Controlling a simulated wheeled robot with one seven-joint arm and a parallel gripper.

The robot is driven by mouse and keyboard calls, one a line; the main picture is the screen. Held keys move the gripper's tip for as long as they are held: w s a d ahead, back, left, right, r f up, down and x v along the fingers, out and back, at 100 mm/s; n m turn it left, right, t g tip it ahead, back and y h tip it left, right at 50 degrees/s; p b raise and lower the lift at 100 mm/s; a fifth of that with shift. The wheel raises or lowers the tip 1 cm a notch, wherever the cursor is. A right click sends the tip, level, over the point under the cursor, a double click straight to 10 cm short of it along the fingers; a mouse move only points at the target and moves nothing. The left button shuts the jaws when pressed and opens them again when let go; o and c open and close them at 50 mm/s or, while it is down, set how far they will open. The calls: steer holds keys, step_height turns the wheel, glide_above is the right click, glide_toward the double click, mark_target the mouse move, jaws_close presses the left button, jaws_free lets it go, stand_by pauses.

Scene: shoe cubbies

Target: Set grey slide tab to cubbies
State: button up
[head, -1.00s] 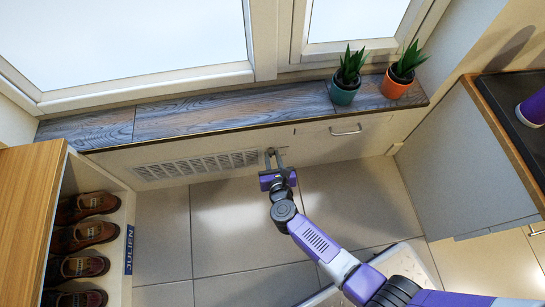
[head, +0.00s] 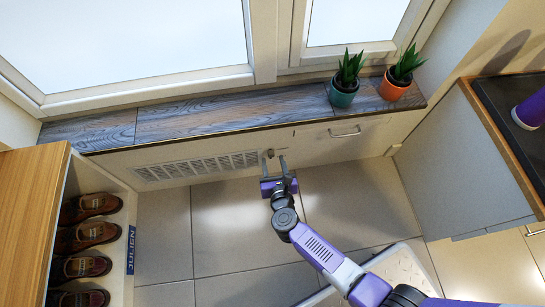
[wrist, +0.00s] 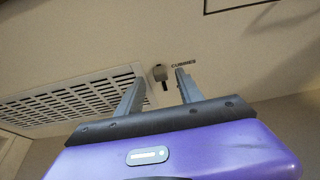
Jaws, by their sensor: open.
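The grey slide tab (wrist: 160,73) is a small knob on the beige panel under the window sill, with a short dark piece just below it. It sits to the left of a small printed label (wrist: 184,63) that appears to read CUBBIES. In the head view the tab (head: 269,153) is a tiny spot to the right of the vent. My gripper (head: 275,160) is open and empty in front of the panel. In the wrist view its two fingers (wrist: 158,88) stand on either side of the tab, seemingly a little short of it.
A slatted vent (head: 197,166) is left of the tab, and a drawer handle (head: 345,131) is to its right. Potted plants (head: 343,97) stand on the sill above. A shoe cubby (head: 65,165) with brown shoes is at left. The tiled floor below is mostly clear.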

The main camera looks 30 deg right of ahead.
steer(key=p+v, duration=0.1)
steer(key=v, duration=0.4)
steer(key=shift+s+a+r, duration=0.1)
steer(key=shift+r, duration=0.05)
stand_by(0.4)
